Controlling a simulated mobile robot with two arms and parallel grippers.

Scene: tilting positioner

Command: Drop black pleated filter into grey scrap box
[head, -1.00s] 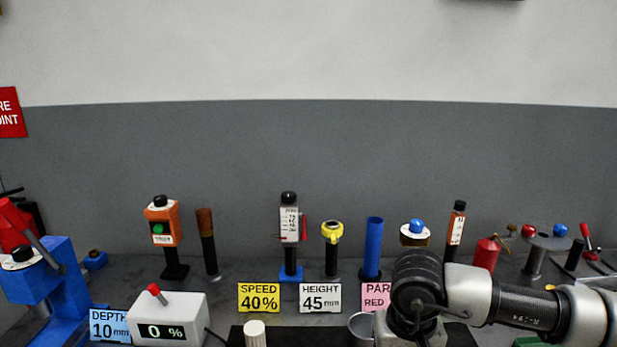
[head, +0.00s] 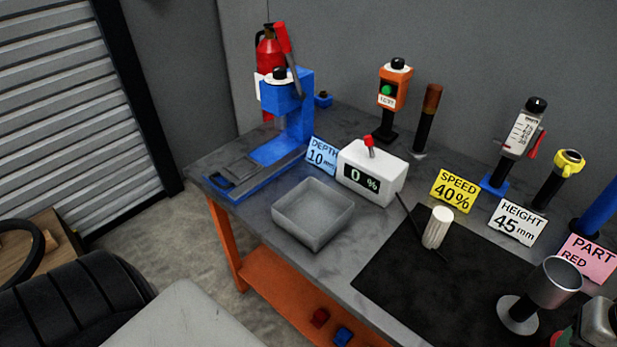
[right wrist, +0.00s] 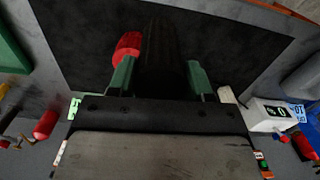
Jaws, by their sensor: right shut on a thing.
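The grey scrap box (head: 313,212) is an open, empty square tray on the bench, left of the black mat in the head view. In the right wrist view, my right gripper (right wrist: 160,78) has green fingers shut on the black pleated filter (right wrist: 160,50), a dark cylinder hard to tell from the mat behind it. In the head view only part of my right gripper (head: 597,325) shows at the lower right corner, well right of the box. The filter is not visible there. My left gripper is in neither current view.
A white ribbed cylinder (head: 437,228) and a metal cup on a stand (head: 540,295) stand on the black mat (head: 400,275). A white display box (head: 372,172) and a blue press (head: 285,110) stand behind the scrap box. A red part (right wrist: 128,47) shows beside one finger.

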